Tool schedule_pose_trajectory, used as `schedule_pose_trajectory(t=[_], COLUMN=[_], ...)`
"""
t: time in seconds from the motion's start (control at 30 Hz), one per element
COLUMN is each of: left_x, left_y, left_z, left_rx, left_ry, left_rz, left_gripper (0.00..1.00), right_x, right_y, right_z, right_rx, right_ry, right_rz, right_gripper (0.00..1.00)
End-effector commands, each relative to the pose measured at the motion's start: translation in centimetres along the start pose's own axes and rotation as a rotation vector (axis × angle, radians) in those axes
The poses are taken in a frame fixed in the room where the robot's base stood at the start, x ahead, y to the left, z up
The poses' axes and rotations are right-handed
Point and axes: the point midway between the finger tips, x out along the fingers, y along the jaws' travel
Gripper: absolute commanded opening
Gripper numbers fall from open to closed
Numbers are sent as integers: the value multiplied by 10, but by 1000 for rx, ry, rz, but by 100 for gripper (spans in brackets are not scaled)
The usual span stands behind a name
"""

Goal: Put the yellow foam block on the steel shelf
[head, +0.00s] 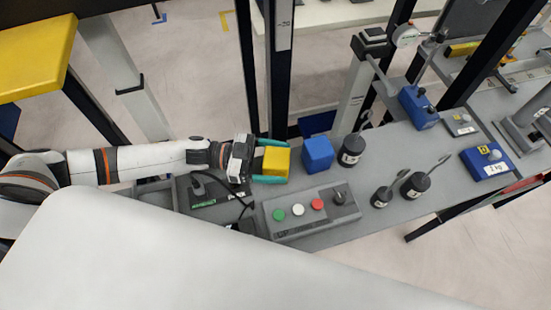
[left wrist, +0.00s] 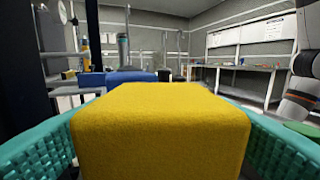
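The yellow foam block (head: 276,161) is between the teal fingers of my left gripper (head: 271,162), over the grey bench in the head view. In the left wrist view the yellow block (left wrist: 160,125) fills the middle, with a teal finger against each side, so the gripper looks shut on it. I cannot tell whether its underside touches the bench. A blue block (head: 318,154) is just right of it. No surface is clearly marked as the steel shelf, so I cannot tell which one it is. My right gripper is not in view.
A control box (head: 305,211) with coloured buttons lies in front of the yellow block. Black weights (head: 352,150) with hooks and a dial gauge stand (head: 358,85) stand to the right. A dark upright post (head: 279,70) rises behind. The grey bench (head: 400,150) has some bare surface between objects.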

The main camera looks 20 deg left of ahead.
Motion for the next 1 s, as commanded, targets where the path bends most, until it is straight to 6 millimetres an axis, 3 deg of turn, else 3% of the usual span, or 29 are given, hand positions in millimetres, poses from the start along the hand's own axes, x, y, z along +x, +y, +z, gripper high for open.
schedule_pose_trajectory(t=[0.27, 0.37, 0.8, 1.0], left_x=[0, -12, -100, -118], left_y=[0, 0, 0, 0], left_z=[6, 0, 0, 2], left_rx=[1, 0, 1, 0], left_ry=[0, 4, 4, 1], left_rz=[0, 2, 1, 1], left_gripper=[76, 76, 76, 76], right_x=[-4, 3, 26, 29], right_y=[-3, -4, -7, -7], right_z=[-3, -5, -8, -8], right_rx=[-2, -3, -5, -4], right_ry=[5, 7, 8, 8], right_rz=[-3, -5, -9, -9], right_gripper=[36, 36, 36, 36])
